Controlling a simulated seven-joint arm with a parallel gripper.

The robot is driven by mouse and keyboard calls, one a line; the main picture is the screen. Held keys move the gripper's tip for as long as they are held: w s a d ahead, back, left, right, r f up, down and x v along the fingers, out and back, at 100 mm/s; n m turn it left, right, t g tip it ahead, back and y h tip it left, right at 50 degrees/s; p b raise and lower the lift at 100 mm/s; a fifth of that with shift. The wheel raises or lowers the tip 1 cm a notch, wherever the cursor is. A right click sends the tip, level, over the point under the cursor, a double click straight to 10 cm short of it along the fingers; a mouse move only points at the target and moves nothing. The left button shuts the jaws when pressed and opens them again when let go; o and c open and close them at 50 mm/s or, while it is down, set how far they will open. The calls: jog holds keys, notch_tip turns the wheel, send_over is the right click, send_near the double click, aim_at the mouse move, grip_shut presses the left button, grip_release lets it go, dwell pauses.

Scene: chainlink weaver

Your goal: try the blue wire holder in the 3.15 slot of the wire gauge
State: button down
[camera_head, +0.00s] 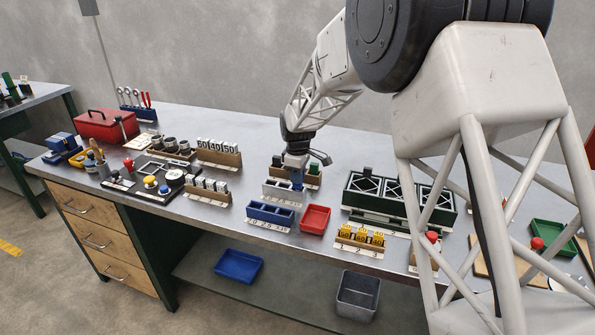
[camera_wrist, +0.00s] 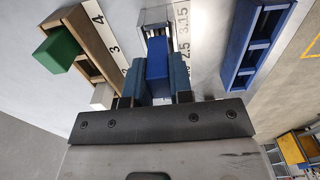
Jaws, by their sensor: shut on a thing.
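My gripper (camera_head: 297,181) is shut on the blue wire holder (camera_head: 298,173). In the wrist view, the holder (camera_wrist: 158,58) sits between the two fingers of my gripper (camera_wrist: 161,78). The wire gauge (camera_head: 281,192) is a silver block below and beside my gripper in the head view. In the wrist view the gauge (camera_wrist: 157,30) shows behind the holder, with a label strip reading 2.5 and 3.15 along its right side. The holder hides part of the gauge. I cannot tell whether the holder is above a slot or partly in it.
A wooden rack (camera_wrist: 88,35) with a green holder (camera_wrist: 57,50) stands beside the gauge. A blue sorting tray (camera_head: 270,213) with compartments lies on the gauge's other side, next to a red tray (camera_head: 315,219). A dark green case (camera_head: 398,199) stands to the right.

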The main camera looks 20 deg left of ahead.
jog(key=shift+f, duration=0.55)
jog(key=c, duration=0.9)
grip_release()
jog(key=shift+r, duration=3.9)
jog(key=shift+d, duration=0.1)
